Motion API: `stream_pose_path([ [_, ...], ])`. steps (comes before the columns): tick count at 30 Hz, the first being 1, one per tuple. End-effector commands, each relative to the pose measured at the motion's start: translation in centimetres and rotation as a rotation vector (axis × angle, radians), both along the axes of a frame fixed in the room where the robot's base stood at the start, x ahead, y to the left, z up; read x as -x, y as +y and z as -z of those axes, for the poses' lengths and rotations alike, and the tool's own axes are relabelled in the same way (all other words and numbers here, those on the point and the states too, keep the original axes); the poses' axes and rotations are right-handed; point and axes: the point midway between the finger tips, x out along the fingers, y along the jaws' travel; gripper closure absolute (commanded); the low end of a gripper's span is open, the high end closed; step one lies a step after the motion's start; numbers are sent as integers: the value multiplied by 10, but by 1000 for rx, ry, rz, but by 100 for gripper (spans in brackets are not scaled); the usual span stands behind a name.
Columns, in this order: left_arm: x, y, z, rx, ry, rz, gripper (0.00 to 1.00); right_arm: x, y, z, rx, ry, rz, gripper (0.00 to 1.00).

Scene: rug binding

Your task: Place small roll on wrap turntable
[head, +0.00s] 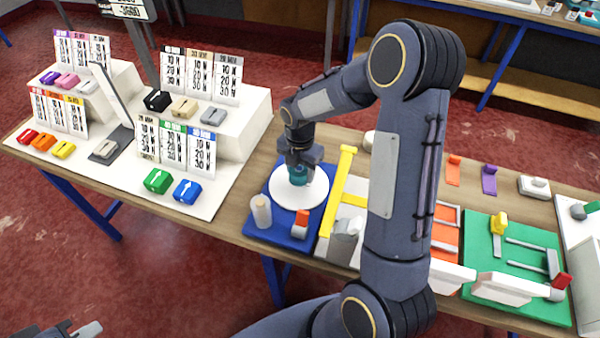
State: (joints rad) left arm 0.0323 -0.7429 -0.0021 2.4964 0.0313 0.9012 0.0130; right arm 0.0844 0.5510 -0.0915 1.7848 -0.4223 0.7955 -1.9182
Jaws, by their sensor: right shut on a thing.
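The wrap turntable is a round white disc (286,196) on a blue base (265,236), left of centre on the table. The small roll (300,176) is teal and upright over the disc, near its middle. My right gripper (302,163) points down from above and is shut on the roll's upper part. The gripper hides the top of the roll. I cannot tell whether the roll's underside touches the disc. My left gripper (85,330) shows only partly at the bottom left edge, well away from the turntable; its jaw opening is unclear.
A cream cylinder (261,211) and an orange-topped block (301,222) stand on the blue base. A yellow bar (338,195) is close on the right. Stepped white displays (246,130) with coloured blocks fill the left. A green board (482,258) lies at right.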

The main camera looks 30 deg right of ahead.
Motion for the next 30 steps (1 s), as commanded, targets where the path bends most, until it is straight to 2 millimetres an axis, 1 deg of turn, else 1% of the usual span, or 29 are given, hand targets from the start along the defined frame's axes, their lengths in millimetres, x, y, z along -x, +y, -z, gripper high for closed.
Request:
stream_pose_path([
  [1, 0, 0, -2, 0, 0, 0, 100, 1, 0, 8, 0, 4, -1, 74],
  [3, 0, 0, -4, 0, 0, 0, 100, 0, 0, 16, 1, 3, 0, 74],
  [5, 0, 0, -4, 0, 0, 0, 100, 0, 0, 21, 0, 2, 0, 74],
  [13, 0, 0, -3, 0, 0, 0, 100, 0, 0, 23, 1, 0, 0, 74],
  [17, 0, 0, 1, 0, 0, 0, 100, 0, 0, 27, 0, 0, 0, 74],
  [18, 0, 0, 0, 0, 0, 0, 100, 0, 0, 26, 0, 0, 0, 46],
  [21, 0, 0, -1, 0, 0, 0, 100, 0, 0, 25, 0, 0, 0, 32],
  [22, 0, 0, -1, 0, 0, 0, 100, 0, 0, 25, 0, 0, 0, 29],
  [30, 0, 0, -2, 0, 0, 0, 100, 0, 0, 24, 0, 0, 0, 29],
])
